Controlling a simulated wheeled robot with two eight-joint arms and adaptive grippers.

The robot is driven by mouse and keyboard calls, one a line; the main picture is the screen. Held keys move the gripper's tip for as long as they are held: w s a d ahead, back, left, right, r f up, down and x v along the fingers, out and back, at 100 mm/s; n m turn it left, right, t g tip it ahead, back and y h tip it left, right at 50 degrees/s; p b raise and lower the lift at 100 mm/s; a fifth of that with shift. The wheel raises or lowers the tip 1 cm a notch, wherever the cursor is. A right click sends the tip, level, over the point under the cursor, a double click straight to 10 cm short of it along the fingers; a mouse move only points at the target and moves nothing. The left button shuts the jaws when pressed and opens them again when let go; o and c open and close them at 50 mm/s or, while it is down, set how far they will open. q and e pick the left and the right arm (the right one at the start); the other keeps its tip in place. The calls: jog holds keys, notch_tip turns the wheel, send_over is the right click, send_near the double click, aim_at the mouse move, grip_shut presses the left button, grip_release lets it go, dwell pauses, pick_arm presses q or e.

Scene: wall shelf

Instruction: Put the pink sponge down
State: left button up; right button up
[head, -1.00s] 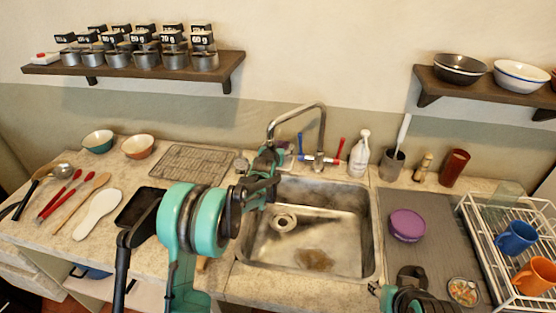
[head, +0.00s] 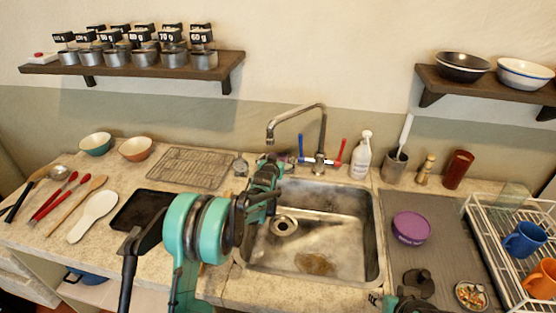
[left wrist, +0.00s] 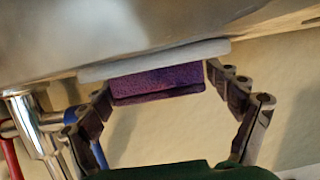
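The pink sponge, purplish here, shows in the left wrist view (left wrist: 158,83) between the fingertips of my left gripper (left wrist: 158,80). Its far face lies against a wider pale slab (left wrist: 150,58); whether the slab bears its weight is unclear. The fingers stand wide apart, one at each side of the sponge and very close to it. I cannot tell whether they press on it. In the head view my left gripper (head: 272,172) is behind the sink, by the tap, and mostly hides the sponge. My right gripper (head: 418,283) is at the lower right, its finger opening unclear.
The metal sink (head: 315,235) lies in front of the tap (head: 322,140). A white bottle (head: 361,155) stands right of the tap. A purple tub (head: 411,228) sits on the grey drainboard (head: 400,265), left of a white dish rack (head: 490,235). A wire rack (head: 190,167) lies left of the tap.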

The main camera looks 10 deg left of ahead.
pick_arm(q)
jog(key=p+v, duration=0.3)
jog(key=v, duration=0.4)
jog(key=shift+s+a, duration=0.1)
pick_arm(e)
notch_tip(320, 180, up, 3)
jog(key=shift+r, duration=0.2)
pick_arm(q)
jog(key=shift+s+r, duration=0.15)
jog(key=shift+s, duration=0.2)
jog(key=s+r+g, duration=0.2)
jog(key=s+r, duration=0.2)
jog(key=s, duration=0.4)
jog(key=s+r+g, duration=0.1)
jog(key=s+r, duration=0.3)
jog(key=s, duration=0.5)
jog(key=s+f+g, duration=0.1)
jog(key=s, duration=0.7)
jog(key=s+f+g, duration=0.1)
jog(key=s+f, duration=0.1)
jog(key=s, duration=0.7)
jog(key=s+f+g, duration=0.1)
jog(key=s+g, duration=0.1)
jog(key=s, duration=0.6)
jog(key=shift+s+a+f, duration=0.15)
jog(key=shift+s+f, duration=0.05)
jog(key=shift+s, duration=0.1)
